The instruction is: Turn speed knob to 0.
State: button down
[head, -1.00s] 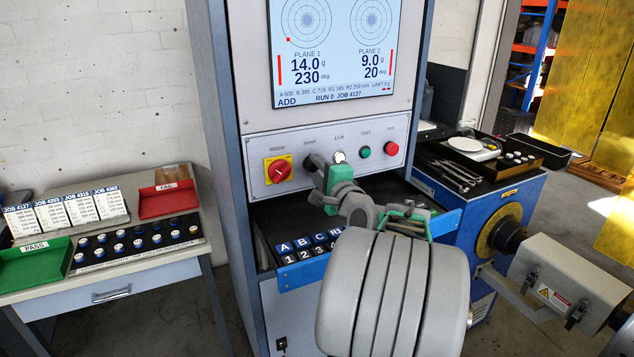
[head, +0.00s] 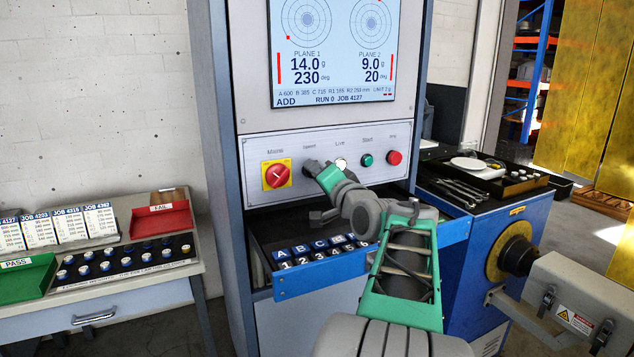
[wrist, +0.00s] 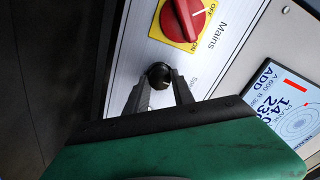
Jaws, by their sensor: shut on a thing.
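The speed knob (wrist: 159,75) is a small dark round knob on the light control panel (wrist: 140,52), beside the red and yellow Mains switch (wrist: 187,18). In the wrist view my gripper (wrist: 160,86) has its two dark fingers on either side of the knob, shut on it. The Mains switch also shows in the head view (head: 277,175). The knob's pointer and scale cannot be read.
To the right on the panel are a white Live lamp (head: 341,164), a green Start button (head: 367,160) and a red button (head: 394,158). The screen (head: 333,50) above reads ADD, RUN 0, JOB 4127. An open blue drawer (head: 310,283) juts out below my arm.

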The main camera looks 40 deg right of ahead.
dwell(0.4)
jog(key=c, duration=1.1)
grip_release()
jog(key=b+v, duration=0.1)
jog(key=v, duration=0.6)
jog(key=shift+s+a, duration=0.15)
jog(key=shift+s, duration=0.25)
